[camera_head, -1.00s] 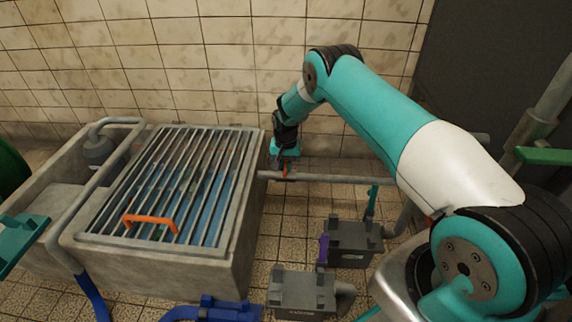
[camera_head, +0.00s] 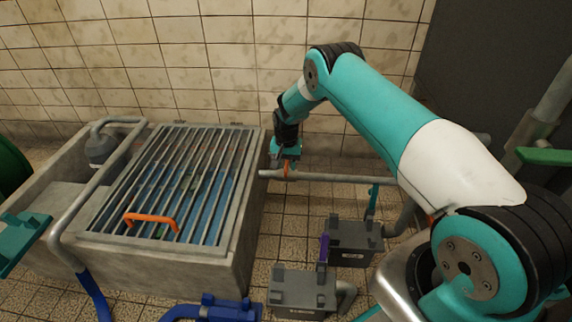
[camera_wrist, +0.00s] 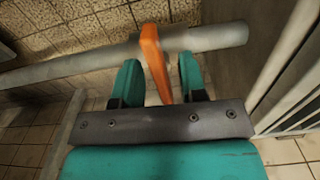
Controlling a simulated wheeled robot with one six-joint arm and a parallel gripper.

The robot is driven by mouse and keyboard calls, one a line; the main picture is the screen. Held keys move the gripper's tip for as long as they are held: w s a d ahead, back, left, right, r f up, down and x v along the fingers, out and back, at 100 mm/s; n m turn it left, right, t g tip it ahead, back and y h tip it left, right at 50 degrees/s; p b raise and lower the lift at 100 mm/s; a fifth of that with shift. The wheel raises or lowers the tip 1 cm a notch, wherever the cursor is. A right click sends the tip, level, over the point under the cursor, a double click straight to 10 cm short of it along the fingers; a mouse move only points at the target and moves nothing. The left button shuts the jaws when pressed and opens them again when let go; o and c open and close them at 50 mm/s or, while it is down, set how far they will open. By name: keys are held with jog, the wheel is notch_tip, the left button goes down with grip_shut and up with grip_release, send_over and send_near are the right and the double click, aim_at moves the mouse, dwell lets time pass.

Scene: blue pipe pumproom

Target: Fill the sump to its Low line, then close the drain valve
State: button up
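The sump is a concrete tank (camera_head: 236,240) under a barred grate with an orange handle (camera_head: 150,218). Blue water (camera_head: 207,210) shows between the bars; I cannot make out a Low line. A grey pipe (camera_head: 340,179) leaves the tank's right side and carries an orange lever (camera_head: 286,171), apparently the drain valve's. My gripper (camera_head: 286,160) is over this lever. In the wrist view, the orange lever (camera_wrist: 154,58) stands upright and slightly tilted between the two teal fingers of my gripper (camera_wrist: 160,78). The fingers are apart, with gaps visible beside the lever.
Grey pump-like boxes (camera_head: 303,291) (camera_head: 352,240) stand on the floor right of the tank, one with a purple lever (camera_head: 324,248). A blue fitting (camera_head: 225,311) lies in front. A teal lever (camera_head: 373,197) rises by the pipe. A green handle (camera_head: 545,156) is at right.

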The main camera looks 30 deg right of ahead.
aim_at(286, 164)
notch_tip(286, 164, up, 17)
jog(key=p, duration=0.6)
jog(key=s+a+r+n+y, duration=0.1)
jog(key=s+a+r+n, duration=0.2)
jog(key=s+a+r, duration=0.45)
jog(key=s+a+r+n+y, duration=0.1)
jog(key=s+a+r+n, duration=0.3)
jog(key=r, duration=0.7)
jog(key=s+a+r+n+y, duration=0.1)
jog(key=s+a+r+n, duration=0.15)
jog(key=s, duration=0.65)
jog(key=s+a+r+n, duration=0.2)
jog(key=s+a+r, duration=0.1)
jog(key=s, duration=0.6)
jog(key=s+a+r+n+y, duration=0.1)
jog(key=s+a+r+n, duration=0.2)
jog(key=s, duration=0.6)
notch_tip(286, 164, up, 35)
jog(key=p, duration=3.5)
jog(key=shift+s+a, duration=0.15)
jog(key=shift+s, duration=0.25)
